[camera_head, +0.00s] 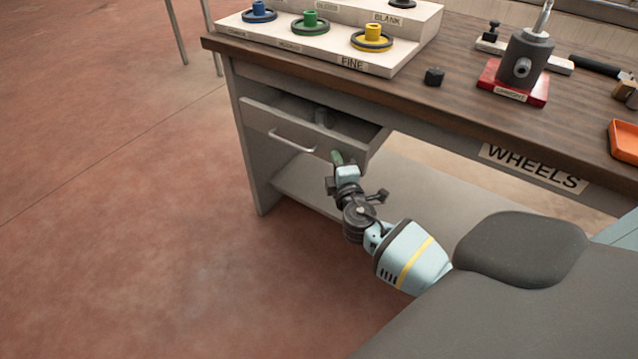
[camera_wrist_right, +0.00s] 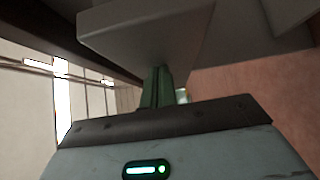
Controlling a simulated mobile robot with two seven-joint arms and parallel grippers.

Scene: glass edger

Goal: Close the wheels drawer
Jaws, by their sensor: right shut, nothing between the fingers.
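The wheels drawer (camera_head: 300,134) is a grey drawer under the left end of the workbench, and it stands pulled out with its inside showing. A pale bar handle (camera_head: 292,142) is on its front. A dark object lies inside, too shadowed to name. My right gripper (camera_head: 337,158) is shut and empty at the right end of the drawer front. In the right wrist view its green fingers (camera_wrist_right: 157,87) point up at a grey panel edge (camera_wrist_right: 145,30); I cannot tell whether they touch it. My left gripper is in neither view.
The workbench (camera_head: 450,95) has a "WHEELS" label (camera_head: 533,168) on its front edge. On top are a stepped rack (camera_head: 400,62) with coloured wheels, a red-based fixture (camera_head: 515,85) and an orange tray (camera_head: 624,140). A lower shelf (camera_head: 420,195) lies beneath. The floor at left is clear.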

